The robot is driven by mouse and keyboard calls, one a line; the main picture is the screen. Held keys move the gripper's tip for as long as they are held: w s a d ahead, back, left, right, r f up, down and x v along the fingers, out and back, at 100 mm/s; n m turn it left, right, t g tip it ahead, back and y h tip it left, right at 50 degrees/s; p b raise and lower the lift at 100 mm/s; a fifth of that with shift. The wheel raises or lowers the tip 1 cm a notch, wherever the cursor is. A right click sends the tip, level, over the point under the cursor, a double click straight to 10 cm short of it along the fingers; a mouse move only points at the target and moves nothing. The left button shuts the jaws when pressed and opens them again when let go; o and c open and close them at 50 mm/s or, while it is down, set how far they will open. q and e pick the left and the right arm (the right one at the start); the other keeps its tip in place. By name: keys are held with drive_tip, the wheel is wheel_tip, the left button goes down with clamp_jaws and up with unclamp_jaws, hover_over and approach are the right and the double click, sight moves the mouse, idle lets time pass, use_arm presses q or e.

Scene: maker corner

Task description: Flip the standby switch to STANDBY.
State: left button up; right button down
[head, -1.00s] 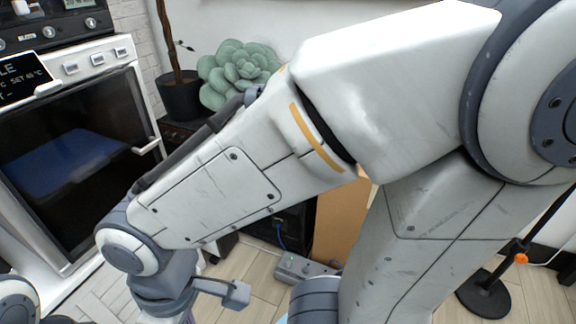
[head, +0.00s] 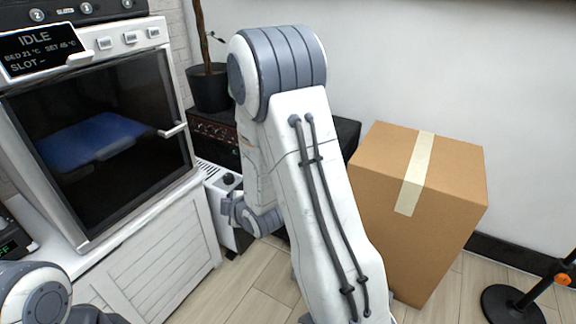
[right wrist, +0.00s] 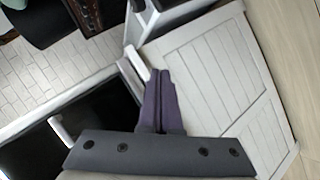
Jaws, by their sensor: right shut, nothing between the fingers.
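A black amplifier-like box with a row of knobs on its panel (head: 214,137) stands behind my right arm in the head view. My arm hides part of its front, and I cannot make out a standby switch on it. Part of a panel with knobs also shows at the top left of the right wrist view (right wrist: 88,14). My right gripper (right wrist: 160,72) shows purple fingers, shut and empty, in the right wrist view, over the white cabinet and oven-like unit. In the head view its fingers are hidden. My left gripper is out of view; only a left arm joint shows.
An oven-like unit with a glass door (head: 110,130) and protruding handle stands left, on a white cabinet (head: 155,265). A white box with a black knob (head: 226,182) stands beside it. A potted plant (head: 210,88) is behind. A cardboard box (head: 450,180) stands right.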

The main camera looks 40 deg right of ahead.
drive_tip(key=s+d+n+t+h+b, duration=0.1)
drive_tip(key=s+d+t+h, duration=0.2)
drive_tip(key=d, duration=0.6)
drive_tip(key=s+d+f+t+h+b, duration=0.1)
drive_tip(key=s+d+t+h, duration=0.1)
drive_tip(key=d, duration=0.7)
drive_tip(key=shift+s+d+n+t+h, duration=0.25)
drive_tip(key=shift+s+n+t+h, duration=0.15)
drive_tip(key=shift+s+h, duration=0.55)
drive_tip(key=shift+w+f, duration=0.1)
drive_tip(key=shift+w, duration=0.1)
drive_tip(key=s+d+b+x, duration=0.1)
drive_tip(key=d+x, duration=0.1)
drive_tip(key=x, duration=1)
drive_tip(key=shift+w+d+b, duration=0.3)
drive_tip(key=shift+w+d, duration=0.05)
drive_tip(key=shift+d, duration=0.15)
